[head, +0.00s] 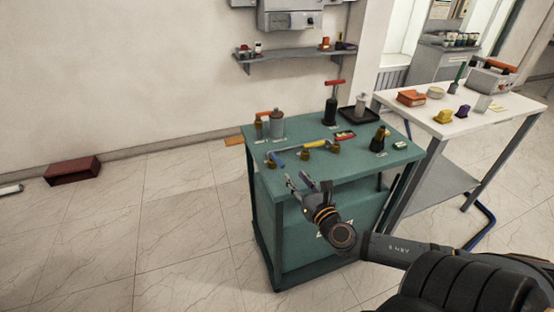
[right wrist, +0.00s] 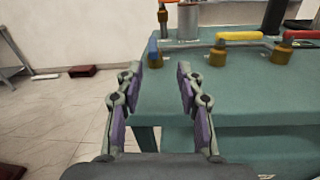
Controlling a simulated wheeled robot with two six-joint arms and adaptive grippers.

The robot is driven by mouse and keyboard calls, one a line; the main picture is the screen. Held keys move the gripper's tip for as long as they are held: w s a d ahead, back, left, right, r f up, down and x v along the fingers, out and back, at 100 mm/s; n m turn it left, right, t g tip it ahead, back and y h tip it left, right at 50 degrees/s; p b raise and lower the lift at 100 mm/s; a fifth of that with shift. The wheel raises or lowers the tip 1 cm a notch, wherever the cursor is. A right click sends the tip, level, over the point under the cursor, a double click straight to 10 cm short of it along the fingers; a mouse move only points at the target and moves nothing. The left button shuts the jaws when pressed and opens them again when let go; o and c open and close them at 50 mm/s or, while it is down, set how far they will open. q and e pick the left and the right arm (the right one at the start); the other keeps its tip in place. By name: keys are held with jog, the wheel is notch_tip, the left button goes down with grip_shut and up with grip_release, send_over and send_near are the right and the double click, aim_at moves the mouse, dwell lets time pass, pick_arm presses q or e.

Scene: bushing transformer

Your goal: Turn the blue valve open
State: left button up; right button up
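The blue valve handle (head: 275,158) is at the near left edge of the green table's top, at the end of a row of brass valves. In the right wrist view the blue handle (right wrist: 153,51) stands upright just beyond the fingertips. My right gripper (head: 299,182) is just in front of the table's near edge, below the blue valve in the picture. In the right wrist view its two fingers (right wrist: 158,75) are spread, with nothing between them and a gap to the handle. My left gripper is out of view.
A yellow-handled valve (head: 317,144) and a red-handled valve (head: 345,135) stand right of the blue one on the green table (head: 350,165). A grey cylinder (head: 277,124) is behind. A white table (head: 470,122) stands at right. The floor at left is mostly clear.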

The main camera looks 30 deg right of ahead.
aim_at(278, 160)
jog(key=shift+w+a+f+n+y+b, duration=0.1)
jog(key=shift+w+n+y+b, duration=0.2)
jog(key=shift+w+n+y, duration=0.6)
jog(key=shift+h, duration=0.3)
jog(key=w+b, duration=0.1)
jog(key=w, duration=0.3)
jog(key=shift+w, duration=0.1)
jog(key=w, duration=0.1)
jog(key=w+p, duration=0.1)
jog(key=w, duration=0.2)
jog(key=shift+d+r, duration=0.25)
jog(key=shift+d, duration=0.1)
jog(key=shift+w+f+p, duration=0.15)
jog(key=shift+w+p, duration=0.15)
jog(key=shift+w, duration=0.2)
jog(key=shift+c, duration=0.2)
grip_shut()
